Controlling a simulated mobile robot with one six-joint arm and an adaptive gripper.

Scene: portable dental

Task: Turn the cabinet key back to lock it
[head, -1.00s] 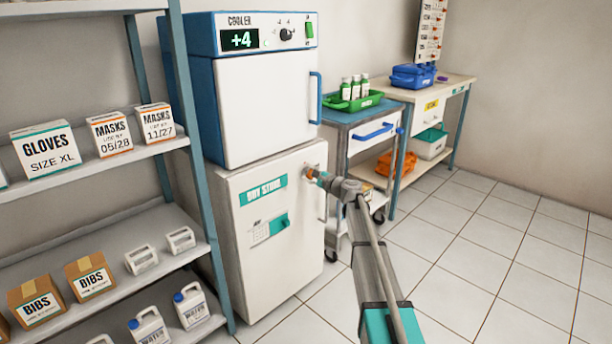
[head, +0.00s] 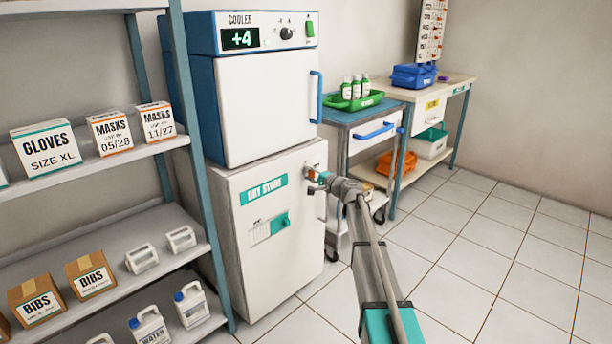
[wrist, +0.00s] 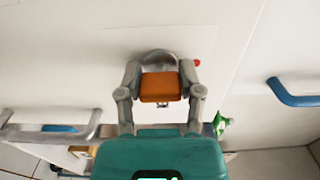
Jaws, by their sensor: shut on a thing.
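The white dry store cabinet (head: 262,250) stands under the cooler and its door is shut. My gripper (head: 314,176) is at the upper right of its front face. In the wrist view my gripper (wrist: 161,88) is shut on the orange key head (wrist: 160,87), with one finger on each side. Behind the key is a round grey lock plate (wrist: 158,58) on the white door. A small red mark (wrist: 197,62) lies just right of the plate. The key's shaft and slot are hidden behind the key head.
The cooler (head: 265,110) has a blue handle. A trolley (head: 362,125) with a green tray (head: 352,102) of bottles stands close on the right. A shelf rack (head: 100,165) is on the left. The tiled floor at right is clear.

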